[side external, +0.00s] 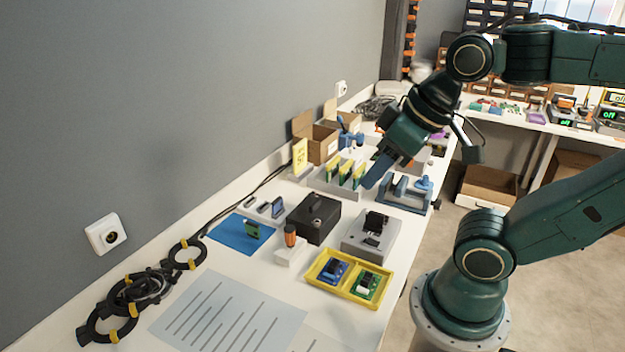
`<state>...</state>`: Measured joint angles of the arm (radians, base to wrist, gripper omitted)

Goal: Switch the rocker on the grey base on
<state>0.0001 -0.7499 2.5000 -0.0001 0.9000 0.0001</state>
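The grey base (355,246) stands on the white table in the middle of the side external view. A black block (376,220) sits on its back part, and a small dark piece (372,241) is on its front part. Which of these is the rocker, and how it is set, is too small to tell. My gripper (370,182) is above the table, behind the grey base and apart from it, tilted down to the left. Its blue fingers overlap in this view, so their gap is hidden. Nothing is visibly held.
A yellow tray (313,273) with two circuit boards lies in front of the base. A black box (313,219) and an orange-topped piece (290,236) stand to its left. A blue vise (405,195) stands behind it. Yellow-green cards (345,172) in a rack are close to my gripper.

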